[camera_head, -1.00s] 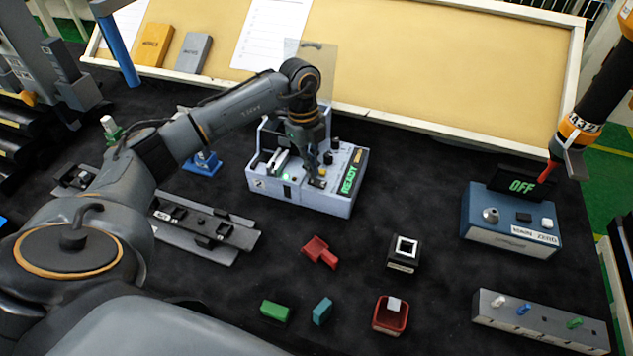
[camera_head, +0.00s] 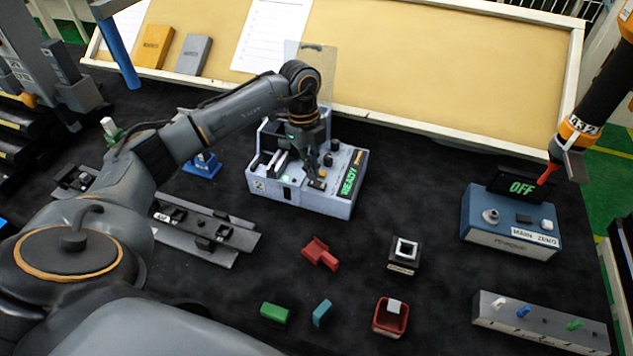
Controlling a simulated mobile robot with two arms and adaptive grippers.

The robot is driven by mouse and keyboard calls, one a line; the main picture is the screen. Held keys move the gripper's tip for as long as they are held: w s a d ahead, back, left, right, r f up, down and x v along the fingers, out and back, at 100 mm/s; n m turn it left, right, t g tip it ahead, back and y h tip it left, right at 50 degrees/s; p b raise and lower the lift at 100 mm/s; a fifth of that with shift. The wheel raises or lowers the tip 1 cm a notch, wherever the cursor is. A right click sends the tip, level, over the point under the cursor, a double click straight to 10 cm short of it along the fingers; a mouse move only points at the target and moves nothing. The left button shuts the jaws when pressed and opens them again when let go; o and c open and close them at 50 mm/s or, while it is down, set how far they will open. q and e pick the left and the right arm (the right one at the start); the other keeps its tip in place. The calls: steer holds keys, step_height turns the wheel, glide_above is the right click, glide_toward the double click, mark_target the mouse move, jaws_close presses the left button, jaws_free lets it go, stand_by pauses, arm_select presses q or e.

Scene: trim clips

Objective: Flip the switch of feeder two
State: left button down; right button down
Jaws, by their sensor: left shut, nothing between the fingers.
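Feeder two (camera_head: 330,202) is a light grey box with a "2" on its front and a green "READY" display on its right side. A small green light glows on its front part, and knobs and small controls sit on its top. My left gripper (camera_head: 314,176) is shut and empty, pointing down at the controls on top of the feeder. Its fingers hide part of that top, and I cannot tell whether the tips touch a control. My right gripper is not in view.
A blue box with an "OFF" display (camera_head: 510,222) stands at the right. A red part (camera_head: 320,253), a black block (camera_head: 403,256), a red bin (camera_head: 389,318) and green and teal blocks lie in front. A grey rack (camera_head: 540,322) sits front right. Dark mat is clear between them.

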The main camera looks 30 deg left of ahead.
arm_select(q)
steer(key=shift+f+b, duration=0.6)
steer(key=shift+f, duration=0.4)
stand_by(0.5)
steer(key=shift+r, duration=0.15)
steer(key=shift+r+p, duration=2.8)
steer(key=shift+r, duration=0.65)
